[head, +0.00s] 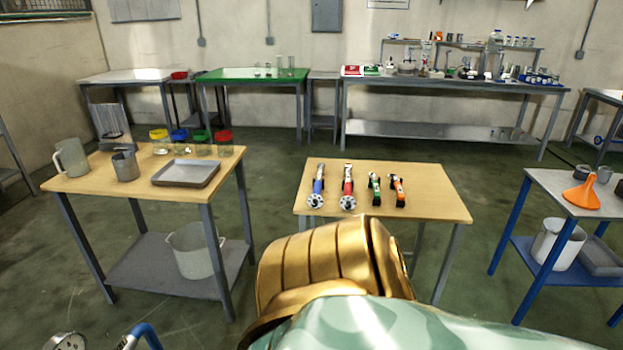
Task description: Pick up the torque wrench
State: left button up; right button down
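Several hand tools lie side by side on a wooden-topped table in the middle. From left to right they are a blue-handled tool (318,187) and a red-handled tool (348,187), both longer with round silver ends toward me, then a shorter green-and-black tool (375,189) and an orange-and-black tool (398,190). They are too small to tell for sure which is the torque wrench. Neither of my grippers shows.
The tool table (440,197) has free room at its right. A left table (100,185) holds a grey tray (186,173), jugs and several jars with coloured lids. Open floor lies between the tables. Benches line the back wall.

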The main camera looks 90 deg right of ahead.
aim_at(321, 166)
jog(key=z, duration=2.6)
jog(key=i+l+z, duration=0.15)
jog(key=k+j, duration=0.05)
